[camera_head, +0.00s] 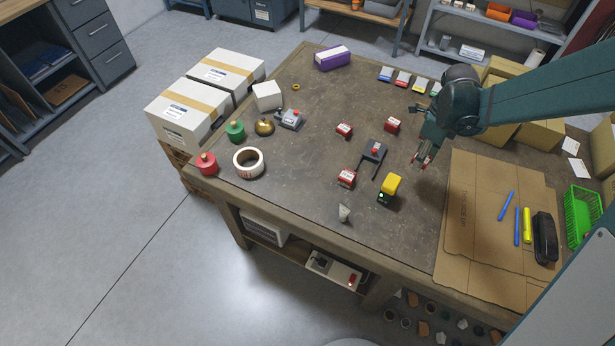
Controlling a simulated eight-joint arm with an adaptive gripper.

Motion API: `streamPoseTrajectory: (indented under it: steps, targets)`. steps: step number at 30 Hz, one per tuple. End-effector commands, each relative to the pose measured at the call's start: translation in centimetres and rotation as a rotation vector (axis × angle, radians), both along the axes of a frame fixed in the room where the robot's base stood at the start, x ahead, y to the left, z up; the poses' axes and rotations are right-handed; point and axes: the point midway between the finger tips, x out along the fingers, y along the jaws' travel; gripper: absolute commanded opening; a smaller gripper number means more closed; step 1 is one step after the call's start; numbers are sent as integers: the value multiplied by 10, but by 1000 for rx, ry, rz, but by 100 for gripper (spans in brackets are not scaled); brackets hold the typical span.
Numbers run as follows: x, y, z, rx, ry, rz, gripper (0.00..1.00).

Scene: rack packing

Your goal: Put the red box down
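My gripper (421,160) hangs at the right of the table, left of the cardboard sheet. Similar red boxes with white tops stand on the table to the left: one red box (344,131), another red box (392,125) and a third red box (346,179). A dark device with a red knob (374,152) stands among them.
A yellow and green object (390,186) stands left and below my gripper. Flat cardboard (470,215) lies to the right, bearing pens and a black case (545,236). Colored cards (402,78) lie behind.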

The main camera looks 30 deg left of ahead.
Motion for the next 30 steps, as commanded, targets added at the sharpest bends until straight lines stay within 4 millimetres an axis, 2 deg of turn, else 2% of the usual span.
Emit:
streamPoseTrajectory:
  steps: [5, 14, 30]
  targets:
    - [-1, 34, 0, 0, 0, 21, 17]
    - [-10, 109, 1, 0, 0, 63, 17]
    - [-49, 248, 2, 0, 0, 141, 17]
